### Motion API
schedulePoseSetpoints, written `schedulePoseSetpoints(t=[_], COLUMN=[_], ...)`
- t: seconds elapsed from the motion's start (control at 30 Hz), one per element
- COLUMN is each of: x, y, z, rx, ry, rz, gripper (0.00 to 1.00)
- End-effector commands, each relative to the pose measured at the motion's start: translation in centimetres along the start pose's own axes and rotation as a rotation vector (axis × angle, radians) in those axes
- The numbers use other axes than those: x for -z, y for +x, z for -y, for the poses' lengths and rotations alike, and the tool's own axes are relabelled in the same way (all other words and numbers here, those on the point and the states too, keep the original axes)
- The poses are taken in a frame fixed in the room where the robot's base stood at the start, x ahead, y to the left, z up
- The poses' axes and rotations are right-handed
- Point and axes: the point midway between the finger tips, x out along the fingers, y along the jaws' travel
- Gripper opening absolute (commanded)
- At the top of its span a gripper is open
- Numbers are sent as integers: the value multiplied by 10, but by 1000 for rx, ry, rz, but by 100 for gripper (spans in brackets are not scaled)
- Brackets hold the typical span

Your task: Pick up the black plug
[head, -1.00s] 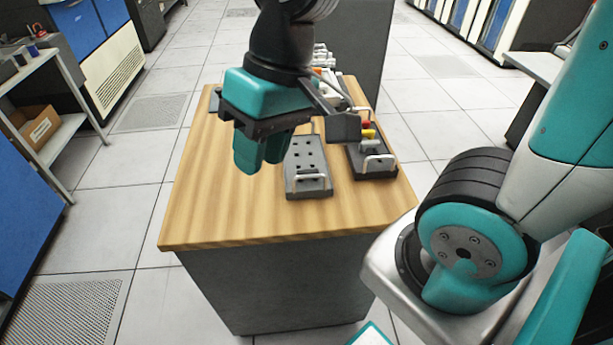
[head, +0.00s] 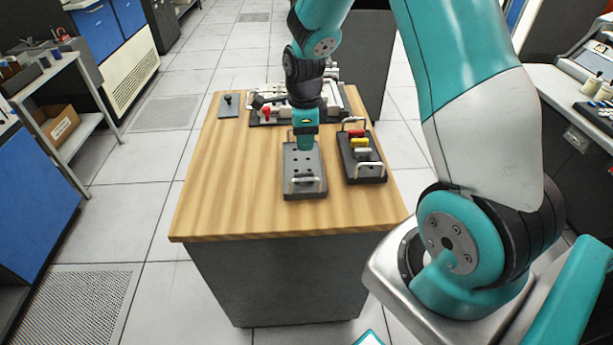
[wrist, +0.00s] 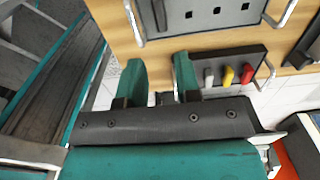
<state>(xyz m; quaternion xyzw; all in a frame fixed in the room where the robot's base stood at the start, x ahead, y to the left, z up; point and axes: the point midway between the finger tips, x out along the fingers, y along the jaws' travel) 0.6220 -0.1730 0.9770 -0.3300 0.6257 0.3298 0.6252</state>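The dark holed tray (head: 291,187) lies on the wooden table, with a handle at its near end. In the wrist view, a dark elongated shape (wrist: 160,14) stands out at its left end; it may be the black plug, but I cannot tell for sure. A dark rack (head: 373,174) to the right holds a red plug (head: 356,133), a yellow plug (head: 360,142) and a pale grey plug (head: 362,152). My gripper (head: 305,146) is above the far part of the holed tray. In the wrist view my gripper (wrist: 157,72) has its fingers apart, with nothing between them.
A small grey plate (head: 229,111) with a black knob (head: 228,99) lies at the table's back left. A metal-framed fixture with a red knob (head: 266,113) stands behind the tray. The wooden tabletop (head: 235,185) is clear at left and front.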

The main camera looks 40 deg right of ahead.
Motion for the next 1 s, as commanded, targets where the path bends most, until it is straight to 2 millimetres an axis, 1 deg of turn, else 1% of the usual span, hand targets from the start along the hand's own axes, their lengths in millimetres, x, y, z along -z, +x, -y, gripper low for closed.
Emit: schedulePoseSetpoints(t=[0.03,0.1,0.2,0.3,0.57,0.8,0.9,1.0], x=[1,0,0,0,-1,-2,-3,-3], y=[12,28,47,61,80,113,121,122], z=[-1,-1,-2,-1,-1,-1,-1,-1], rx=[-7,-6,-5,-4,-3,-3,-2,0], ry=[0,-1,-2,-3,-4,-5,-5,-6], rz=[-3,-2,-2,-1,-1,0,0,1], gripper=[31,31,31,31,31,31,31,31])
